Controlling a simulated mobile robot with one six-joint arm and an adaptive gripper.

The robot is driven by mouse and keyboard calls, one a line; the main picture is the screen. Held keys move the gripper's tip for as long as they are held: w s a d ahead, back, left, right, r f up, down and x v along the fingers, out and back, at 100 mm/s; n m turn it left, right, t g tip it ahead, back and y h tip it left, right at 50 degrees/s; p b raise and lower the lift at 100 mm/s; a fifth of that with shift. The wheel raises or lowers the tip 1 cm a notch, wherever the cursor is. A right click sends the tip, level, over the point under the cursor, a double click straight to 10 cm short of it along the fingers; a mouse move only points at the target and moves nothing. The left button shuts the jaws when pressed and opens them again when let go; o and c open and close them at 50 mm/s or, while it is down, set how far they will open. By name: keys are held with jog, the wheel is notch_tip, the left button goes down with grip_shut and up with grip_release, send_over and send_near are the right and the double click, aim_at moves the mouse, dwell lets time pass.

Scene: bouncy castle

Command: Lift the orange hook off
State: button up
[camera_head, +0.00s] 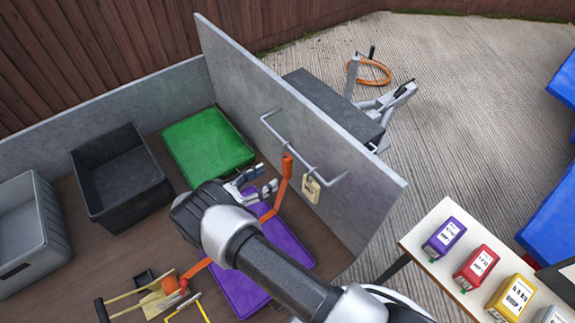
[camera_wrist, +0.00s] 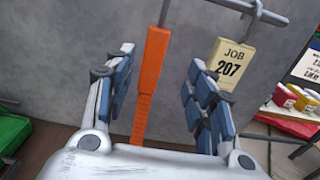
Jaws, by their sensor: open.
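The orange hook (camera_head: 284,178) hangs upright on the metal rail (camera_head: 290,146), in front of the grey panel. In the wrist view the hook (camera_wrist: 152,85) runs down between my two fingers, closer to the left one, with a gap on the right. Its top wire goes up out of that view, and its lower end is hidden behind my gripper body. My gripper (camera_head: 262,182) is open just left of the hook in the head view; the fingers also show in the wrist view (camera_wrist: 162,88). I cannot tell whether either finger touches it.
A cream JOB 207 tag (camera_wrist: 229,64) hangs on the rail just right of the hook. The grey panel (camera_head: 345,172) stands close behind. A purple mat (camera_head: 290,243), green mat (camera_head: 208,140) and black crate (camera_head: 122,182) lie below. Colored boxes stand on a table (camera_head: 418,236) at right.

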aim_at(284, 164)
jog(key=x, duration=0.4)
jog(key=shift+w+d, duration=0.2)
jog(key=shift+d, duration=0.1)
jog(key=shift+w+a+b+x, duration=0.15)
jog(key=shift+b+x, duration=0.25)
jog(key=shift+x, duration=0.9)
jog(key=shift+w+a+b+x, duration=0.15)
jog(key=shift+b+x, duration=0.25)
jog(key=shift+x, duration=0.9)
jog(key=shift+r, duration=0.2)
jog(key=shift+c, duration=0.4)
jog(key=c, duration=1.1)
